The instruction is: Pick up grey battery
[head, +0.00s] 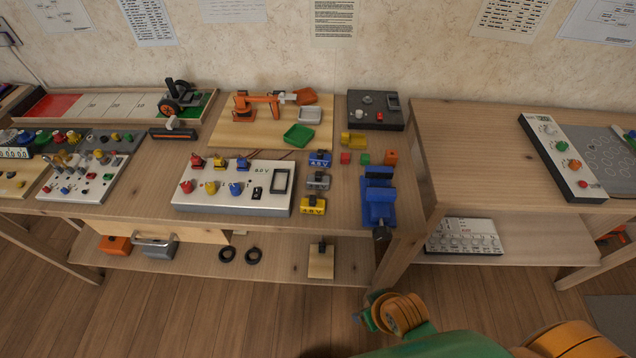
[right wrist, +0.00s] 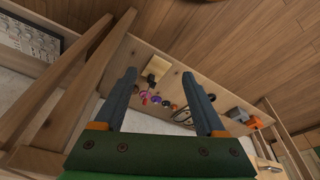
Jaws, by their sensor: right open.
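The grey battery (head: 318,181) stands on the middle workbench. It is between a blue battery (head: 320,158) behind it and a yellow battery (head: 313,206) in front, right of the white power panel (head: 235,187). My right gripper (right wrist: 159,73) is open, with nothing between its fingers in the right wrist view. In the head view my right arm is low at the bottom, in front of the bench and well away from the grey battery. I cannot make out the grey battery in the right wrist view. My left gripper is not in view.
A blue vise (head: 379,200) sits at the bench's front right corner. Small red, green and orange cubes (head: 362,158) lie behind the vise. A wooden block (head: 321,262) and two black rings (head: 240,256) lie on the lower shelf. A second table (head: 470,150) stands at right.

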